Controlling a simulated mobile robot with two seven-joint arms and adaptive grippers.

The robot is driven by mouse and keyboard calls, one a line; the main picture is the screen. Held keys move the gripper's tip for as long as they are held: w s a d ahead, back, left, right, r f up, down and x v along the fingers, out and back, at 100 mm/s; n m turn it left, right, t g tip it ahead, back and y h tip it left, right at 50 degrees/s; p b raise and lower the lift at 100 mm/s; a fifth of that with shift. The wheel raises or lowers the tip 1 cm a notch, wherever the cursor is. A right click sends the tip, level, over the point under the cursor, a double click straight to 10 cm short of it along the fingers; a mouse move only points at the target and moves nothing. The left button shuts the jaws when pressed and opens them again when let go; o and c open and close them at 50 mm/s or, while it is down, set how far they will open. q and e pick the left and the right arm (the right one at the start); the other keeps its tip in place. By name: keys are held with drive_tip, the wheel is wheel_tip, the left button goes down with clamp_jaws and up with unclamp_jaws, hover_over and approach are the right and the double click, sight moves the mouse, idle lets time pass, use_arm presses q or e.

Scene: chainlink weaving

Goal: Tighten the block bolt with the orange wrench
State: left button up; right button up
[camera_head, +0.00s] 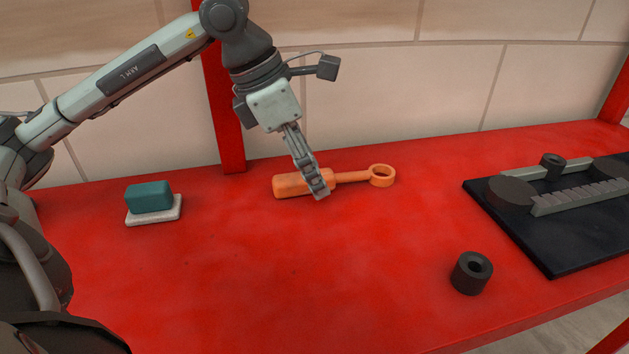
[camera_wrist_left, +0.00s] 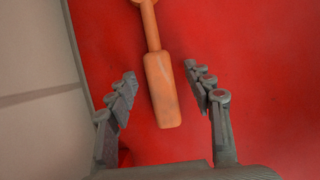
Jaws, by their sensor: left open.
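The orange wrench (camera_head: 350,177) lies flat on the red table, its thick handle to the left and its ring end to the right. My left gripper (camera_head: 318,190) is open over the handle and hides part of it. In the left wrist view, the wrench handle (camera_wrist_left: 162,90) shows between the two spread fingers of the left gripper (camera_wrist_left: 160,88), with a gap on each side. On the black board at the right sits a block assembly with a small dark bolt-like cylinder (camera_head: 552,165) on it. My right gripper is not in view.
A loose dark hollow cylinder (camera_head: 471,273) stands near the table's front right. A teal block on a white base (camera_head: 153,201) sits at the left. The black board (camera_head: 552,262) fills the right side. The red table (camera_head: 300,270) is clear in the middle, with a tiled wall behind.

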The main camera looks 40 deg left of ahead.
use_arm(q)
drive_tip(key=shift+f, duration=0.15)
drive_tip(key=shift+c, duration=0.3)
clamp_jaws()
